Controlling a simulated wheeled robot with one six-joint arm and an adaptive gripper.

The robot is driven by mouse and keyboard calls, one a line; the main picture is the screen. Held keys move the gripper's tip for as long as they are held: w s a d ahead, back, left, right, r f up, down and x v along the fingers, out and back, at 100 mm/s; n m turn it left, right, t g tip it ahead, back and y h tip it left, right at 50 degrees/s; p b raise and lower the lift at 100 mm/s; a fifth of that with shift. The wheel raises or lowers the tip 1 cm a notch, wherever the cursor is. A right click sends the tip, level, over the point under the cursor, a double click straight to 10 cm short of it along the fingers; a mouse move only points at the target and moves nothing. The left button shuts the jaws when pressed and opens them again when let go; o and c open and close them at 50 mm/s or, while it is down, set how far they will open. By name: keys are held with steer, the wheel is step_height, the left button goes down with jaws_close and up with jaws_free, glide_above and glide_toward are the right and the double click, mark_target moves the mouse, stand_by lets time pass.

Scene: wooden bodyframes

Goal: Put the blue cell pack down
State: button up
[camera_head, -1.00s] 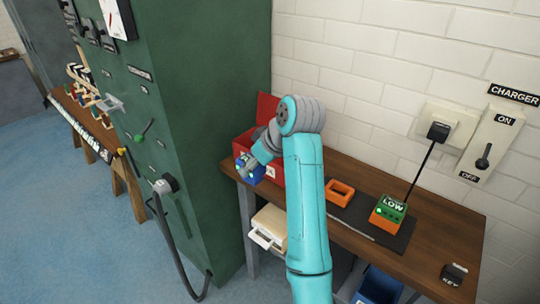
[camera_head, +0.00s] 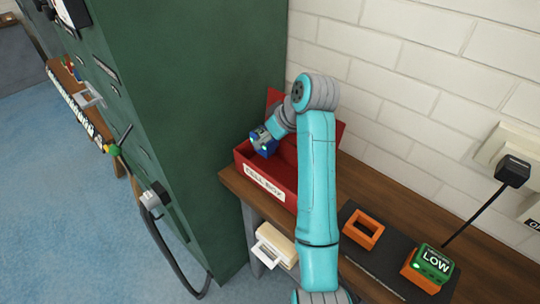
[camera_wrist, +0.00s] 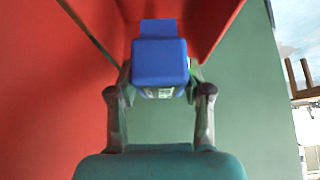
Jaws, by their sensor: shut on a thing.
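The blue cell pack (camera_head: 262,142) is in my gripper (camera_head: 268,134), over the left end of the red box (camera_head: 262,183) with a label on its front. In the wrist view the blue cell pack (camera_wrist: 160,62) sits between the two fingers of my gripper (camera_wrist: 160,92), which is shut on it. Red walls of the box (camera_wrist: 60,90) show on the left and top of that view. Whether the pack touches the box floor cannot be told. My arm hides the right part of the box.
An orange empty holder (camera_head: 363,229) stands on a dark mat (camera_head: 385,255). A tall green cabinet (camera_head: 180,110) stands close left of the box.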

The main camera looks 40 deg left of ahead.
mark_target(268, 155)
steer(key=shift+f, duration=3.05)
steer(key=shift+f, duration=0.1)
steer(key=o, duration=1.3)
steer(key=v, duration=1.2)
steer(key=shift+d, duration=0.1)
steer(key=shift+s, duration=0.1)
